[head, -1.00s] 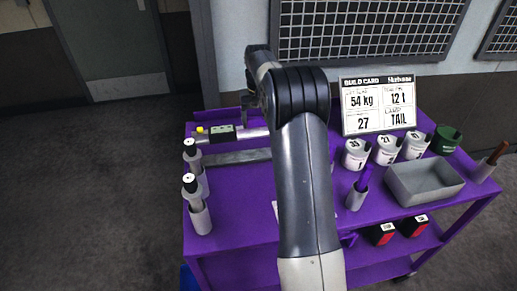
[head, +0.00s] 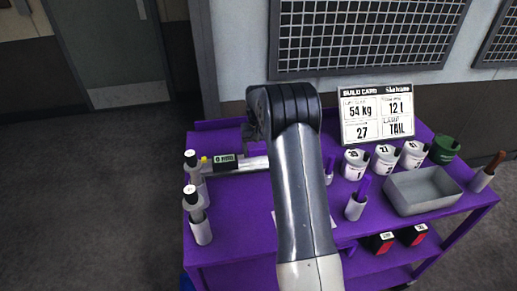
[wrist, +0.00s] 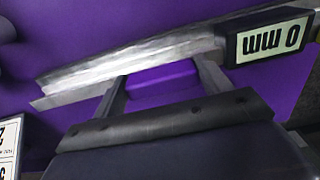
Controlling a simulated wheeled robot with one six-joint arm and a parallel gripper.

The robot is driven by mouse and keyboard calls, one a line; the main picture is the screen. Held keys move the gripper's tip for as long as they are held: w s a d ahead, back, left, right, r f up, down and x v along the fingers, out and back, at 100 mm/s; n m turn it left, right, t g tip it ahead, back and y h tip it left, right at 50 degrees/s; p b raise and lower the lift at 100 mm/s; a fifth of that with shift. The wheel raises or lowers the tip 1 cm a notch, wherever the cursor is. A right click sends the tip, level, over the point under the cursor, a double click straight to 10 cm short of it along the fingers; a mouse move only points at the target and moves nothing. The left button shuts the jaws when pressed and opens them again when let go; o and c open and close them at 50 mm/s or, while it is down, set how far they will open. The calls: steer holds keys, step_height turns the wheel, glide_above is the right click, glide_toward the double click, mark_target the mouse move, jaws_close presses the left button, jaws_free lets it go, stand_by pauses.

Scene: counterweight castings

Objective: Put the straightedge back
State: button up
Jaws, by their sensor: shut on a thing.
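The straightedge is a long silver bar (wrist: 130,62) crossing the upper wrist view, with a dark box and "0 mm" display (wrist: 265,40) at its right end. My gripper (wrist: 160,78) is shut on the bar, a finger showing at each side of a purple gap. A second grey strip (wrist: 65,95) shows along its lower left edge; I cannot tell how they touch. In the head view the bar (head: 255,163) and its display (head: 224,162) are low over the back left of the purple cart (head: 245,255). My arm hides the bar's right part and the gripper.
White cups (head: 384,158), a grey tray (head: 424,188), a purple-handled tool in a cup (head: 356,205) and the build card (head: 377,115) are on the right. The cart's front left top is mostly clear.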

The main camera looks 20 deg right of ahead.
mark_target(259, 148)
steer(key=o, duration=1.4)
step_height(259, 148, up, 12)
steer(key=b, duration=0.1)
step_height(259, 148, down, 11)
steer(key=shift+s+f+p, duration=0.1)
steer(key=shift+f+p, duration=0.1)
steer(key=shift+p, duration=0.4)
steer(key=shift+r+b, duration=0.4)
steer(key=shift+r, duration=1.1)
